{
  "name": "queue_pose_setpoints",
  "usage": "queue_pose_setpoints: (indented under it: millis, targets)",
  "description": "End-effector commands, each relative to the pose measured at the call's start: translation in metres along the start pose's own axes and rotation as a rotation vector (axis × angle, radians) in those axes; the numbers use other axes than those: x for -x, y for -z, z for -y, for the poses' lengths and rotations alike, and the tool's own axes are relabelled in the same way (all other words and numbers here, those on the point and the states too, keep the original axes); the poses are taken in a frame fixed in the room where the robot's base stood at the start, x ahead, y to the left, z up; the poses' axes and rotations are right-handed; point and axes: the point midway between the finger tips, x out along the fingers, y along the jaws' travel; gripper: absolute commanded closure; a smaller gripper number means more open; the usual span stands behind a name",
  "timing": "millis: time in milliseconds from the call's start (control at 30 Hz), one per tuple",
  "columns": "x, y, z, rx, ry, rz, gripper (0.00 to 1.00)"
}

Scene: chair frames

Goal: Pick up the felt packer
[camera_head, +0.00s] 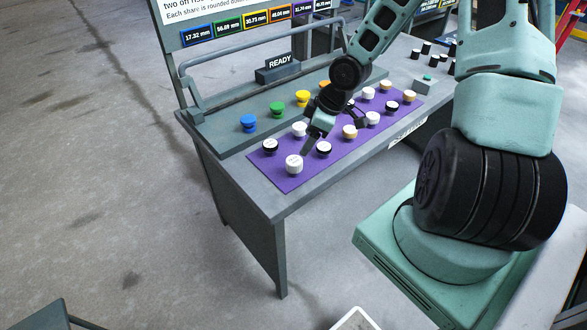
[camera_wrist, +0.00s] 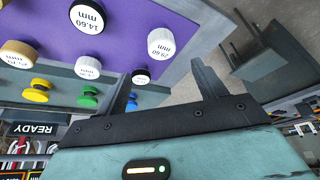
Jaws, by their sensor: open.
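Several short round packers stand on a purple mat (camera_head: 272,168), some all white, some with dark or tan bodies. Which one is felt I cannot tell for sure. An all-white packer (camera_head: 294,164) stands at the mat's near left end; in the wrist view its top (camera_wrist: 161,42) reads 29.60 mm. My gripper (camera_head: 308,144) is open and empty above this end of the mat. In the wrist view the white packer lies ahead, between the lines of my two fingers (camera_wrist: 165,85). A dark-bodied packer (camera_wrist: 141,76) is close beside the left finger there.
A dark-bodied packer (camera_head: 323,149) and another white packer (camera_head: 299,129) stand nearby. Blue (camera_head: 248,123), green (camera_head: 277,110) and yellow (camera_head: 303,98) knobs line the raised ledge behind the mat. A READY sign (camera_head: 278,66) stands behind them. The bench's near left corner is clear.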

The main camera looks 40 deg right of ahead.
Motion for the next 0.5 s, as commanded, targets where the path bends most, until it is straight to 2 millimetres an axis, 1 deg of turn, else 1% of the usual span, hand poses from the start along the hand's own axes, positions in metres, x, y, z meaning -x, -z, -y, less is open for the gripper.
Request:
queue_pose_setpoints:
  millis: [33,200,400,500]
  targets:
    - [-0.012,-0.001,0.001,0.003,0.002,0.001,0.30]
    - [-0.032,0.000,0.001,0.002,0.002,0.001,0.30]
    - [-0.040,0.000,0.001,0.000,0.000,0.001,0.30]
    - [-0.049,0.000,0.002,0.001,0.001,0.001,0.30]
